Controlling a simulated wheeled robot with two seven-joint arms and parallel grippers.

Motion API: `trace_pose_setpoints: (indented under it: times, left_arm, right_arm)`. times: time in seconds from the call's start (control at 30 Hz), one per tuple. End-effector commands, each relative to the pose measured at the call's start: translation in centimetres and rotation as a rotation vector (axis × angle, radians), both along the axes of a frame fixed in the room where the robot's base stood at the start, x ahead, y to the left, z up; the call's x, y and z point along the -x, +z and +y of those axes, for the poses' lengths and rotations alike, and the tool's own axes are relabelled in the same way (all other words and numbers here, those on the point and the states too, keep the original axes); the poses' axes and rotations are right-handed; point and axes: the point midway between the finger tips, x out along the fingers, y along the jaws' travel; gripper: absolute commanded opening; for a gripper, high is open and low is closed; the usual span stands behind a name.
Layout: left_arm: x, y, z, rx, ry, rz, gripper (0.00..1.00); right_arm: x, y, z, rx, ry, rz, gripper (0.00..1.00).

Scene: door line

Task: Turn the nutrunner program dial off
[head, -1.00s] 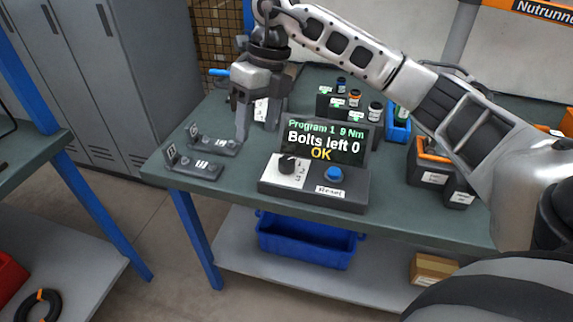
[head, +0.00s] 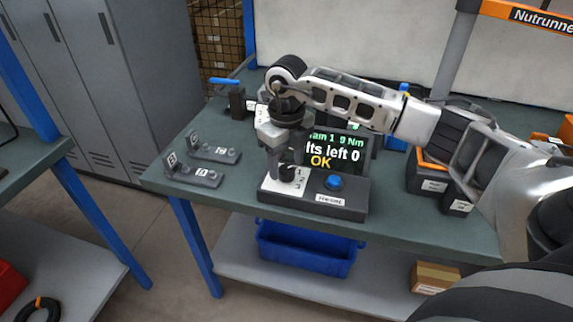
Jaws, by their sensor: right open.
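The nutrunner control box (head: 345,208) stands on the green table, with a black program dial (head: 287,173) on a white plate marked 1, 2, 3. A blue button (head: 333,182) sits to the right of the dial. The screen (head: 345,150) behind them is partly covered by my arm; "lts left 0" and "OK" show. My right gripper (head: 283,168) is open, pointing down at the dial, with its fingers at or just above it. I cannot tell whether they touch it, and the dial's pointer is hidden. My left gripper is out of view.
Two small dark holders (head: 195,175) stand to the left of the box. Black bins (head: 432,175) stand to the right. A blue-handled tool (head: 225,82) is at the back left. A blue bin (head: 305,248) sits on the shelf below. The table's front edge is close to the box.

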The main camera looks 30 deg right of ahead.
Motion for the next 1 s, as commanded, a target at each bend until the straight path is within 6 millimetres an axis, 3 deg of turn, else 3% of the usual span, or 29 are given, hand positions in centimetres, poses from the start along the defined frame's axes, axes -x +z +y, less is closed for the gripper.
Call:
trace_pose_setpoints:
  times: [0.2, 0.5, 0.67, 1.0]
  left_arm:
    - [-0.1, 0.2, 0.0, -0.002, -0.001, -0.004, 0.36]
    - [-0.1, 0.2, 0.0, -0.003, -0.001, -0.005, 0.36]
    - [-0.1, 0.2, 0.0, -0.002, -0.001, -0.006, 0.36]
    - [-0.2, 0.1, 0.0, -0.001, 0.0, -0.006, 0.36]
  right_arm:
    - [0.0, -1.8, 0.0, 0.0, 0.001, 0.0, 0.56]
    - [0.0, -2.0, 0.0, 0.0, 0.001, 0.0, 0.56]
    - [0.0, -1.9, 0.0, 0.0, 0.001, -0.001, 0.12]
    - [-0.1, -1.9, 0.0, 0.0, 0.033, -0.002, 0.11]
